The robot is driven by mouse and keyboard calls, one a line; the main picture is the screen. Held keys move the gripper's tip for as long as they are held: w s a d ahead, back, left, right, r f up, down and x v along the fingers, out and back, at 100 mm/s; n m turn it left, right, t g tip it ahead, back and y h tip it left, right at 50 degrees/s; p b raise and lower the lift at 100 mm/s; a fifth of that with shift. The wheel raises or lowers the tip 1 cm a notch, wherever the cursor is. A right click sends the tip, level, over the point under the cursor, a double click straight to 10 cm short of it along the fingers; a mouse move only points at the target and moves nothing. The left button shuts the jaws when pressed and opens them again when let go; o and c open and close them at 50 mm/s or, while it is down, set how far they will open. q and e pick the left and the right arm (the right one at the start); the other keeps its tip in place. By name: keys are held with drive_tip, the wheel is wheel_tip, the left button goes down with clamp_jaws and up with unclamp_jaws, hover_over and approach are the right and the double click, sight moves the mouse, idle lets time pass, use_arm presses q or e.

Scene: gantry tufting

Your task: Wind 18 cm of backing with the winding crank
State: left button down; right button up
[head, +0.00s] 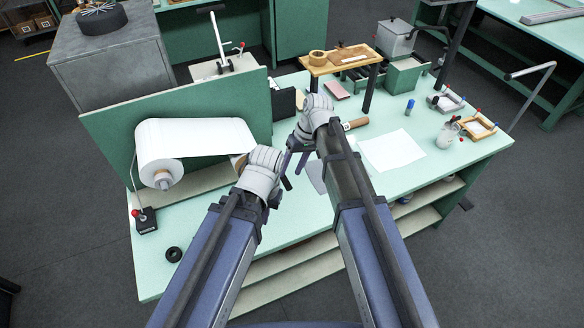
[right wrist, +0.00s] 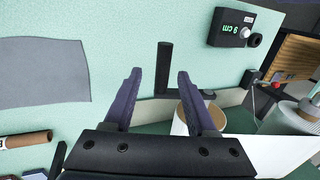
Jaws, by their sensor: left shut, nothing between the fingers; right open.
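The backing roll (head: 205,137) is white and stands before the green upright panel at the left of the bench. A counter (right wrist: 228,30) has green centimetre figures; the digit looks like 9.
A white sheet (head: 393,151) and a brown roller (head: 355,124) lie right of my grippers. A wooden stand (head: 342,62) is at the bench's back. A black ring (head: 173,254) lies at the front left.

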drive_tip(key=shift+r, duration=0.1)
drive_tip(key=s+p+v, duration=0.1)
drive_tip(key=p+v, duration=0.6)
drive_tip(key=shift+w+r, duration=0.3)
drive_tip(key=shift+w, duration=0.25)
drive_tip(key=shift+d, duration=0.1)
drive_tip(key=shift+s+r+p, duration=0.15)
drive_tip(key=shift+s+p, duration=0.05)
drive_tip(key=shift+p, duration=0.2)
drive_tip(key=shift+c, duration=0.8)
drive_tip(key=s+r+t+p, duration=0.1)
drive_tip(key=r+p, duration=0.1)
drive_tip(key=s+d+r+t+p, duration=0.1)
drive_tip(key=s+r+t+p, duration=0.1)
drive_tip(key=shift+s+r+h, duration=0.2)
drive_tip(key=shift+s+h, duration=0.1)
drive_tip(key=c, duration=0.6)
drive_tip(key=shift+r+t, duration=0.15)
drive_tip(key=shift+t, duration=0.25)
clamp_jaws()
drive_tip(key=s+b+x, duration=0.1)
drive_tip(key=b+x, duration=1.1)
drive_tip(key=x, duration=0.2)
drive_tip(key=shift+a+b, duration=0.2)
drive_tip(key=shift+b, duration=0.2)
